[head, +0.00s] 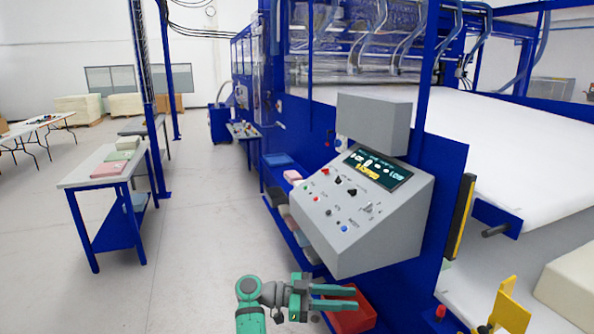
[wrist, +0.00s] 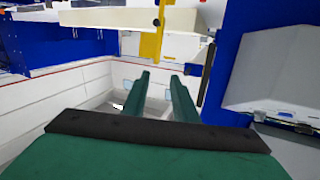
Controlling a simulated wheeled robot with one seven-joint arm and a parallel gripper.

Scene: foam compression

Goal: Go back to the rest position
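My gripper (head: 335,298) is low in the head view, below the grey control console (head: 362,210). Its two green fingers point to the right, with a gap between them and nothing held. In the wrist view the two fingers of my gripper (wrist: 160,88) stand apart and empty. The console has a lit display (head: 378,170), a few buttons and knobs, and a grey box on top. My gripper looks apart from the console.
A red bin (head: 352,316) sits just below my fingers. A large blue machine with a white foam sheet (head: 480,125) fills the right side. A yellow part (head: 510,310) stands at the lower right. A blue-legged table (head: 100,175) stands at left, with clear floor (head: 205,225) between.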

